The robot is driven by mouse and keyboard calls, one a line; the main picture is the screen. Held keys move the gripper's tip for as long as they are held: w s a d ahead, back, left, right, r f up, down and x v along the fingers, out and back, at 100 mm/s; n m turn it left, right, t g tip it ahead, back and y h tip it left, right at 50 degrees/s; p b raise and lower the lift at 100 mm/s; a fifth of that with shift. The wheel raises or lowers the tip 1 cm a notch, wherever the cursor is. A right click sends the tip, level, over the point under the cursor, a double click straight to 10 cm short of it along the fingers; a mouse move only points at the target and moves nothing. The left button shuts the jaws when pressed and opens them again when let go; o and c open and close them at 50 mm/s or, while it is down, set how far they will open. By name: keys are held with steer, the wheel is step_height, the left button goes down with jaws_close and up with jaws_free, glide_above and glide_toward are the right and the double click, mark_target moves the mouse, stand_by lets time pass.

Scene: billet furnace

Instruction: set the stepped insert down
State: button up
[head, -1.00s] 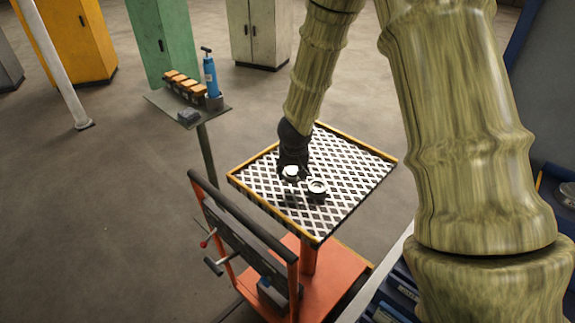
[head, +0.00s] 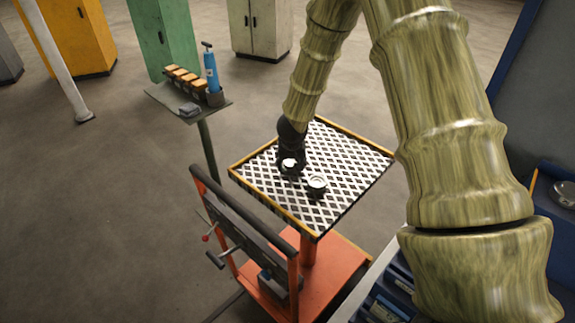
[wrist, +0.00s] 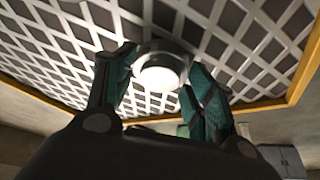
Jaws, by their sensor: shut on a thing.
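The stepped insert (wrist: 158,78), a pale round piece, is between the two fingers of my gripper (wrist: 160,66) in the wrist view. In the head view the dark gripper (head: 291,160) is over the left-middle part of the lattice-topped table (head: 345,160), with the pale insert (head: 290,166) at its tip. My gripper is shut on the insert. The insert is close to the lattice top; I cannot tell whether it touches. My fingers hide part of its sides.
A second round pale piece with a dark rim (head: 317,184) stands on the lattice just right of my gripper. The table has a raised yellow edge (head: 270,206). Its right and back parts are clear. An orange cart frame (head: 250,245) stands in front, a small shelf stand (head: 190,105) behind left.

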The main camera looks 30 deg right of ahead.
steer(key=shift+f, duration=0.2)
stand_by(0.3)
steer(key=o, duration=1.5)
steer(key=shift+r, duration=0.1)
steer(key=shift+s+a+r, duration=0.15)
steer(key=shift+r, duration=0.4)
steer(key=p+v, duration=0.2)
steer(key=v, duration=0.9)
steer(key=shift+s+f+p, duration=0.1)
steer(key=shift+p, duration=0.25)
